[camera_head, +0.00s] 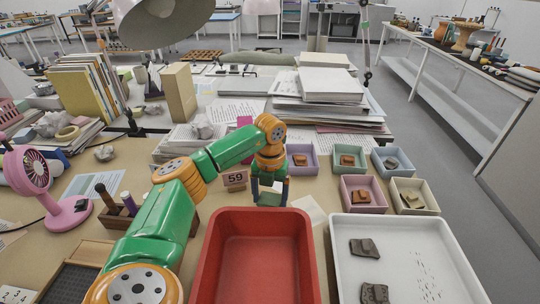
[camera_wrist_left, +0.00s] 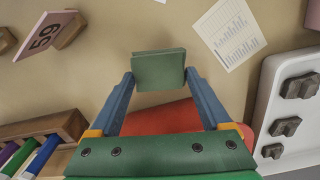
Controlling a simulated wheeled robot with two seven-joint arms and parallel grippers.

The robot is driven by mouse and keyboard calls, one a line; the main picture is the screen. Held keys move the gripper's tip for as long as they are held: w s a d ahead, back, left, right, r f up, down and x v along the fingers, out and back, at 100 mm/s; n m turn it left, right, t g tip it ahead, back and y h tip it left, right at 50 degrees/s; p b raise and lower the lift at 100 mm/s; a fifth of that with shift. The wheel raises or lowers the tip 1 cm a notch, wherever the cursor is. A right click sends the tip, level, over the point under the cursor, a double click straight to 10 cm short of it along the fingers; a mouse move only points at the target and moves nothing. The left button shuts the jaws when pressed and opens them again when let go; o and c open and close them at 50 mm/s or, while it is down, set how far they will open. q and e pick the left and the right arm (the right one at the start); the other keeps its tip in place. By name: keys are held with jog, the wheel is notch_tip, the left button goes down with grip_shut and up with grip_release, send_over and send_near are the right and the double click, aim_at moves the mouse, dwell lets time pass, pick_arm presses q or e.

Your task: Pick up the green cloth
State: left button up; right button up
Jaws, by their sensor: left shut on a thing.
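The green cloth (camera_wrist_left: 158,66) is a small folded block between the two blue fingertips of my left gripper (camera_wrist_left: 159,76) in the left wrist view. The fingers press on its two sides. In the head view my left gripper (camera_head: 270,190) points down just behind the red tray (camera_head: 262,218), and the cloth (camera_head: 270,199) shows between its fingers. I cannot tell how high it is above the table. My right gripper is in neither view.
A white tray (camera_head: 440,235) with several dark sherds stands to the right. Small sherd boxes (camera_head: 362,193) are behind it. A number 59 sign (camera_head: 235,179) stands left of the gripper. A pink fan (camera_head: 40,180) is far left. Papers and books fill the back.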

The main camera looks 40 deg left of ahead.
pick_arm(q)
jog(key=w+d+r, duration=0.5)
jog(key=d+r, duration=0.5)
jog(key=d, duration=0.3)
jog(key=shift+r, duration=0.2)
